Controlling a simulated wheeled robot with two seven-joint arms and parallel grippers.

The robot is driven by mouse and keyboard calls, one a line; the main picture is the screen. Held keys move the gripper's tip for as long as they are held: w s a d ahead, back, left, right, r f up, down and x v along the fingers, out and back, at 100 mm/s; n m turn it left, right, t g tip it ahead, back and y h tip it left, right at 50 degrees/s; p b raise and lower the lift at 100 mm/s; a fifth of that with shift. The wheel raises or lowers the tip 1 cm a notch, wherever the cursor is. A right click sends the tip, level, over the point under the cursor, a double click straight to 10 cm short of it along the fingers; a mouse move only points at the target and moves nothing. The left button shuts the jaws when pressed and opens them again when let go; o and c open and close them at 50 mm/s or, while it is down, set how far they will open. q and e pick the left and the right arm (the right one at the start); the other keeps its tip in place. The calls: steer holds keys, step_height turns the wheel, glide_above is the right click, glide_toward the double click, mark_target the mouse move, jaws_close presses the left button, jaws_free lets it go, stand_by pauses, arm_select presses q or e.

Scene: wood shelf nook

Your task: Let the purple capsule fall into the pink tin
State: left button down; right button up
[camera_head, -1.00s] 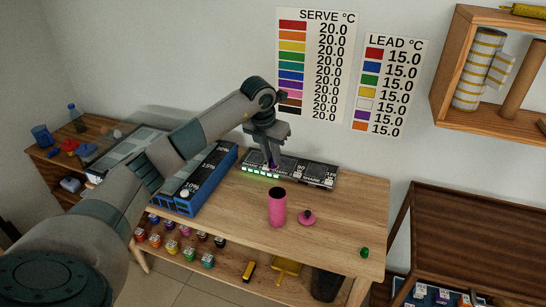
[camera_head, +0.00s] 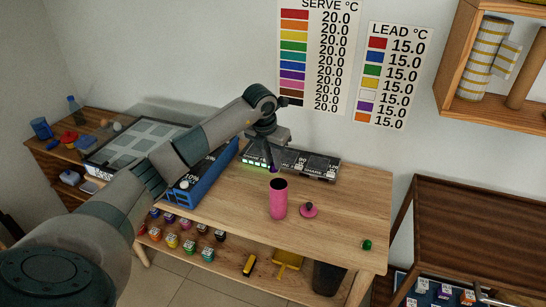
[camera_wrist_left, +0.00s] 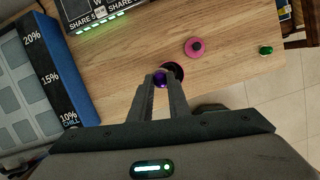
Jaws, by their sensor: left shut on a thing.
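The pink tin (camera_head: 278,202) stands upright and open on the wooden table, its dark mouth facing up. Its pink lid (camera_head: 308,210) with a dark knob lies on the table just right of it; the lid also shows in the left wrist view (camera_wrist_left: 195,47). My left gripper (camera_head: 273,167) is above the tin, pointing down. In the left wrist view it is shut on the purple capsule (camera_wrist_left: 160,79), between its fingertips. There the tin's dark mouth (camera_wrist_left: 174,70) shows just behind the capsule, partly hidden by the fingers. My right gripper is not in view.
A dark panel with green lights (camera_head: 310,163) lies at the table's back. A blue-sided chill box (camera_head: 203,178) stands left of the tin. A green capsule (camera_head: 367,244) lies near the right front corner. The table (camera_head: 340,205) right of the lid is mostly clear.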

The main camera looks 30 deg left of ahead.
arm_select(q)
steer(key=shift+f, duration=0.25)
steer(key=c, duration=1.6)
jaws_free()
steer(key=shift+r, duration=0.15)
steer(key=shift+s+r+b, duration=0.2)
steer(key=shift+r+b, duration=0.15)
steer(key=shift+r, duration=0.25)
steer(key=shift+b+v, duration=2.1)
steer(key=shift+v, duration=5.85)
steer(key=shift+w, duration=0.1)
